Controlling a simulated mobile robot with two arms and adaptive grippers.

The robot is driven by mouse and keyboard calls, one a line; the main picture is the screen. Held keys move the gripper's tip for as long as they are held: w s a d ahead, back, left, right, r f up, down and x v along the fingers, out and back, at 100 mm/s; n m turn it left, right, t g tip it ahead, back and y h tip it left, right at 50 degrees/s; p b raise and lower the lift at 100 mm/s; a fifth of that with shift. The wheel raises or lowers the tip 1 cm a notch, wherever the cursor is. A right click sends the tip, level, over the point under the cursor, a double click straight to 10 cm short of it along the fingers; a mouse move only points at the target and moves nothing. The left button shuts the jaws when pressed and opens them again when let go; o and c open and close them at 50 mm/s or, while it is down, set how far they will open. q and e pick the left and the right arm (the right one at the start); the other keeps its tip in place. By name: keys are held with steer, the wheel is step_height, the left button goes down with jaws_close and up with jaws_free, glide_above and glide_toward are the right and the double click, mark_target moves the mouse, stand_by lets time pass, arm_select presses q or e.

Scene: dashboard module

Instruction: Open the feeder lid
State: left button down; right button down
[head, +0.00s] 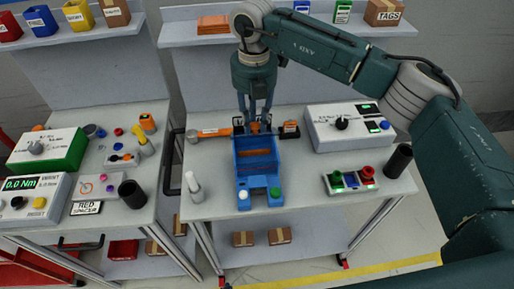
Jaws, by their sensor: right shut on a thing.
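The feeder (258,188) is a blue box on the right-hand workbench, with a small white knob and a green knob on its front part. Its interior shows open from above, with orange and dark shapes inside. My right gripper (258,118) comes down from above at the feeder's back edge. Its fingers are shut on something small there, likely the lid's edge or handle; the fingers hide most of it. Whether the lid stands raised behind the box is hard to tell. My left gripper is not in view.
An orange-handled tool (213,132) lies left of the feeder. A white device with a dial (345,127) and a button panel (350,180) stand to the right, beside a black cup (398,160). A white bottle (194,187) stands front left. A shelf (205,33) spans the back.

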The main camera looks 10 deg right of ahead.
steer(key=shift+w+d+f, duration=0.2)
steer(key=shift+f, duration=0.15)
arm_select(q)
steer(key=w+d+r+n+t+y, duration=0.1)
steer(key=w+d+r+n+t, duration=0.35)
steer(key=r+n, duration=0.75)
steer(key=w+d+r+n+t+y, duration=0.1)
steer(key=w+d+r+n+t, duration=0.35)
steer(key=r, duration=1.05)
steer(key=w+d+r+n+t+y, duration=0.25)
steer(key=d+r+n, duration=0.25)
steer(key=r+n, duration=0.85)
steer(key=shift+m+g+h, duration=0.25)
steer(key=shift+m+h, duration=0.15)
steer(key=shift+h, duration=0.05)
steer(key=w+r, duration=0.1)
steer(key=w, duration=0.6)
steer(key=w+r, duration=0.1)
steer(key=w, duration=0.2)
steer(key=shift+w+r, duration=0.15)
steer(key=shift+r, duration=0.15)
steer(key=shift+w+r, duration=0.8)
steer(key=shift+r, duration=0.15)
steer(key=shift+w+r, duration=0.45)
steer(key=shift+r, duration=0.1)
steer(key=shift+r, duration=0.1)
